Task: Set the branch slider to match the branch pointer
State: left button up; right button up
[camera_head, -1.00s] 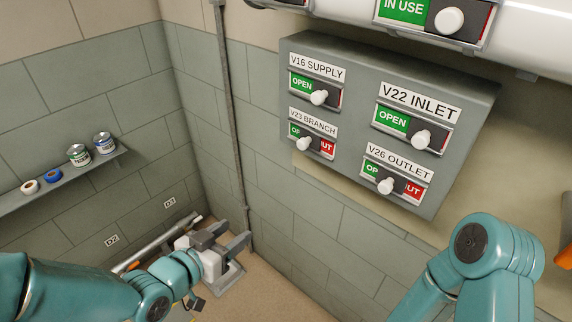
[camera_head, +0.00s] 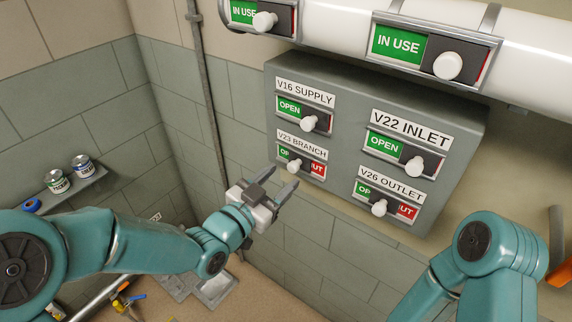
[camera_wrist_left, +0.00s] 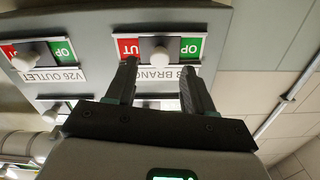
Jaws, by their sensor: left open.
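The V23 BRANCH slider's white knob (camera_head: 294,166) sits about midway along its track on the grey panel. Green "OP" shows on its left and red "UT" on its right. In the left wrist view the knob (camera_wrist_left: 159,57) appears upside down, framed between my fingertips. My left gripper (camera_head: 282,178) is open and empty, raised in front of the panel just below the branch slider. It looks apart from the knob, though the exact gap is unclear. I cannot make out a branch pointer. My right arm is at the lower right, its gripper out of view.
The panel also holds the V16 SUPPLY (camera_head: 309,123), V22 INLET (camera_head: 414,167) and V26 OUTLET (camera_head: 379,208) sliders close by. A white pipe (camera_head: 340,22) with "IN USE" sliders runs above. A shelf (camera_head: 78,190) with cans is at left.

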aim_at(288, 169)
pick_arm(q)
jog(key=shift+x, duration=0.9)
jog(key=shift+w+d+r+p, duration=0.1)
jog(key=shift+w+d+p, duration=0.2)
jog(key=shift+w, duration=0.05)
jog(key=shift+w+d, duration=0.1)
jog(key=shift+w, duration=0.1)
grip_shut()
jog(key=shift+w+a+f+b, duration=0.15)
jog(key=shift+a+f+b, duration=0.05)
jog(key=shift+a+b, duration=0.15)
jog(key=shift+w+a+b, duration=0.7)
jog(key=shift+a+b, duration=0.05)
jog(key=shift+a, duration=0.2)
jog(key=shift+w+a+r, duration=0.1)
jog(key=shift+a, duration=0.05)
jog(key=shift+r, duration=0.1)
